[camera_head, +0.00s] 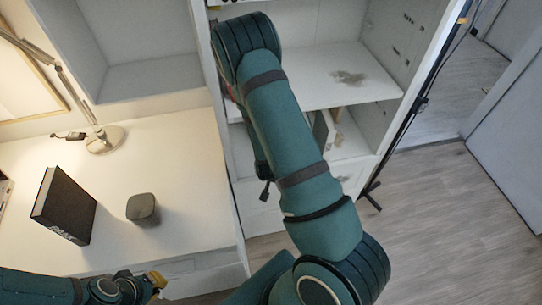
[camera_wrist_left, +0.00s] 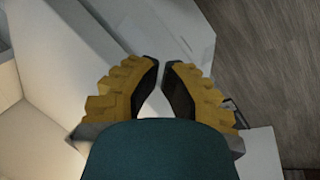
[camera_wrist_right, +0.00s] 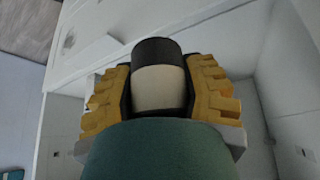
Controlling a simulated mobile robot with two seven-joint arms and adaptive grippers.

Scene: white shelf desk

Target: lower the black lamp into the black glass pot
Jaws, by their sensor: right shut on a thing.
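My right gripper (camera_wrist_right: 158,92) is shut on a rounded thing with a black end and a cream body, probably the black lamp (camera_wrist_right: 158,52). The thing sits between both yellow fingers in the right wrist view. In the head view my right arm reaches to the shelf unit and hides that gripper and its load. My left gripper (camera_wrist_left: 161,63) has its fingertips almost together with nothing between them; it also shows at the desk's front edge in the head view (camera_head: 155,281). I cannot make out a black glass pot for certain.
A dark rounded block (camera_head: 142,208) and an upright black book (camera_head: 64,205) stand on the white desk (camera_head: 190,165). A pale desk lamp (camera_head: 104,139) stands behind them. The shelf unit (camera_head: 345,68) has open compartments. Floor (camera_head: 440,220) is clear at right.

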